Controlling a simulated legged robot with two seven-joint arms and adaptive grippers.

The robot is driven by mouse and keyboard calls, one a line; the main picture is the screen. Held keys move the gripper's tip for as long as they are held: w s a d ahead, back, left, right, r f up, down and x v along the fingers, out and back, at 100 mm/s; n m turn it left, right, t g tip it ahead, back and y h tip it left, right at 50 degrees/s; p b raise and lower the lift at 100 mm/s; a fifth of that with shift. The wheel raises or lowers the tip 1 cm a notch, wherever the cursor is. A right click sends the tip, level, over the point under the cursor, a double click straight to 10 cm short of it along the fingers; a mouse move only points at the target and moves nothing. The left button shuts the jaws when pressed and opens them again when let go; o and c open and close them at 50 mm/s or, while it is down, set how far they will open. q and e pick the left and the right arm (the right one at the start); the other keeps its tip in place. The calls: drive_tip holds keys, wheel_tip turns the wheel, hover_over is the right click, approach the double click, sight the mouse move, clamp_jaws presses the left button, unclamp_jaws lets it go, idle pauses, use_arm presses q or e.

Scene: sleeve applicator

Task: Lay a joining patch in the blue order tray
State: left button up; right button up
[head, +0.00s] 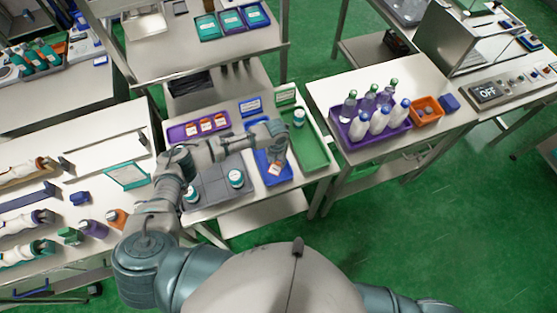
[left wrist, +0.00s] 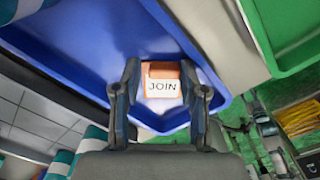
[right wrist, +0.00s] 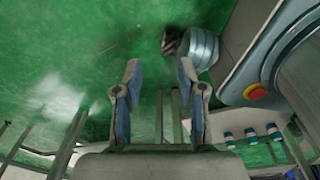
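A joining patch, white with an orange band and the word JOIN (left wrist: 162,86), shows between and beyond the fingers of my left gripper (left wrist: 161,82). In the head view the patch (head: 275,168) appears at the near end of the blue order tray (head: 282,180), just below my left gripper (head: 277,152). The blue tray (left wrist: 90,38) fills the upper left wrist view. The left fingers are apart, with small gaps visible beside the patch. It looks laid on the tray floor. My right gripper (right wrist: 160,85) is open and empty above the green floor.
A purple tray (head: 178,133) with several orange-and-white patches stands left of the blue tray. A grey tray (head: 212,192) holds teal-and-white jars. A green tray (head: 311,151) with one jar is at the right. A purple crate of bottles (head: 351,142) stands on the right table.

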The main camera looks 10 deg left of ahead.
sight(277, 162)
use_arm(q)
drive_tip(key=shift+a, duration=0.3)
drive_tip(key=shift+r, duration=0.15)
wheel_tip(277, 162, up, 12)
drive_tip(key=b, duration=0.1)
drive_tip(key=shift+d, duration=0.25)
use_arm(e)
drive_tip(key=shift+s+a+f, duration=0.1)
drive_tip(key=shift+a+f, duration=0.15)
drive_tip(key=shift+a, duration=0.25)
drive_tip(key=shift+a+f, duration=0.2)
drive_tip(key=shift+a, duration=0.3)
